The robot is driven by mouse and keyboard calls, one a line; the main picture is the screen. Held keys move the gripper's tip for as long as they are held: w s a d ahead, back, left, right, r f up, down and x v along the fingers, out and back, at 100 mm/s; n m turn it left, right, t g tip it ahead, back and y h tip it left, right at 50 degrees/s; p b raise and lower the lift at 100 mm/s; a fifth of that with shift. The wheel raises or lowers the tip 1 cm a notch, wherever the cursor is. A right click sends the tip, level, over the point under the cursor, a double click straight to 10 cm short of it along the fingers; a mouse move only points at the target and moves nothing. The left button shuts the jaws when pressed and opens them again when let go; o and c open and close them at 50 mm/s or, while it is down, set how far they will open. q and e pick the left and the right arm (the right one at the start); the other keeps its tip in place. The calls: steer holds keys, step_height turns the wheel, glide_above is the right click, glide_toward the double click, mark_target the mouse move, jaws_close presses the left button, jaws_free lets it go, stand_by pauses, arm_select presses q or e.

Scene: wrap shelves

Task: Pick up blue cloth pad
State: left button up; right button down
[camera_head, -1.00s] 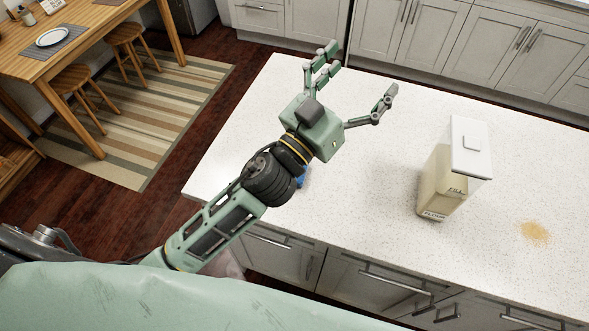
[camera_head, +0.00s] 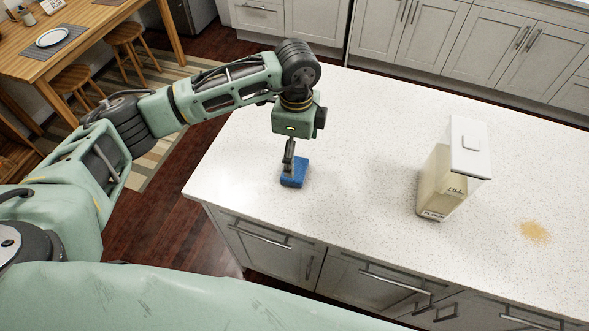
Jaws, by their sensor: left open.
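The blue cloth pad (camera_head: 293,173) lies on the white speckled counter (camera_head: 350,150), near its front left edge. My left gripper (camera_head: 289,160) points down directly over the pad, with its fingers at the pad's back part. The fingers are seen edge-on and overlap one another. The gripper is open. Whether the fingertips touch the pad cannot be told. My right gripper is not in view.
A tall container with a white lid (camera_head: 455,168) stands on the counter to the right. A tan crumb-like patch (camera_head: 534,231) lies farther right. The counter between pad and container is clear. A wooden table (camera_head: 75,40) and stools stand at the far left.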

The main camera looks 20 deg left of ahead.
arm_select(q)
steer(key=f+p, duration=0.1)
steer(key=f, duration=0.1)
steer(key=f+p, duration=0.1)
steer(key=f, duration=0.1)
steer(key=f+p, duration=0.1)
steer(key=f, duration=0.1)
steer(key=shift+w+a+f, duration=0.2)
steer(key=shift+a, duration=0.05)
steer(key=shift+f, duration=0.55)
steer(key=c, duration=1.1)
